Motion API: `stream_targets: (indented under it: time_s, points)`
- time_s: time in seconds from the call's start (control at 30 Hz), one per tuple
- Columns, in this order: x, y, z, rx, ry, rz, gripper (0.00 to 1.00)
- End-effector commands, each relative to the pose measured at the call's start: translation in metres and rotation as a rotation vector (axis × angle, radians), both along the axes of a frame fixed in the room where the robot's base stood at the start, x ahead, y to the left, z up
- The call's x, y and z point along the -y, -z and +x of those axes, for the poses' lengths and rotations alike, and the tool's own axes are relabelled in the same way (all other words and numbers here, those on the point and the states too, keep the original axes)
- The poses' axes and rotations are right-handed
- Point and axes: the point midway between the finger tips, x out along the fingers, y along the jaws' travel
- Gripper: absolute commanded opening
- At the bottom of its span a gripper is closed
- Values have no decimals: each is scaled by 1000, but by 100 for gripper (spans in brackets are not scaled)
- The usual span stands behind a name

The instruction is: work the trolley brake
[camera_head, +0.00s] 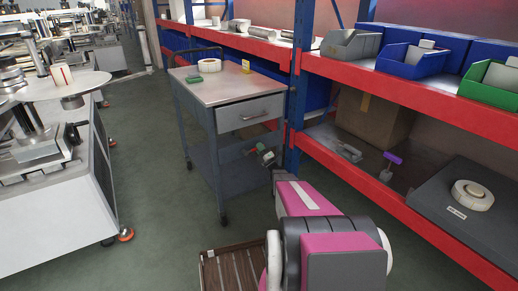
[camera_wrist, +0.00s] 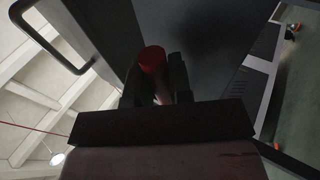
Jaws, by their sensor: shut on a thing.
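The grey trolley (camera_head: 205,125) stands in the aisle beside the racking, its drawer closed. My gripper (camera_head: 262,153) is at the trolley's near right side, below the drawer front. In the wrist view my gripper (camera_wrist: 157,88) is shut on the brake lever, whose red knob (camera_wrist: 153,59) sticks out between the two dark fingers. A paler stretch of the lever shows below the knob. The lever's foot is hidden by my gripper. In the head view the lever is too small to make out clearly.
A blue and red rack (camera_head: 407,196) runs close along the right, with bins on its shelf. A white labelling machine (camera_head: 50,185) stands at the left. A white roll (camera_head: 210,65) and a green item (camera_head: 194,79) lie on the trolley top. Green floor is free left of the trolley.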

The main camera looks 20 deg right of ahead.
Motion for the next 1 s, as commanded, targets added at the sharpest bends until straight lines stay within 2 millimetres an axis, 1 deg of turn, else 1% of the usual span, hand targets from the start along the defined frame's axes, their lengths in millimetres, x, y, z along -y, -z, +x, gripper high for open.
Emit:
stream_targets:
  time_s: [0.3,0.33,0.37,0.4,0.77,0.87,1.0]
  points:
    - [0,1,2,-2,1,1,0]
    - [0,1,2,-2,1,1,29]
    - [0,0,2,-2,1,1,39]
    - [0,1,2,-2,1,1,45]
    - [-1,-1,2,2,0,-25,45]
    - [-1,-7,2,19,0,-80,45]
    - [-7,-20,2,60,0,-199,45]
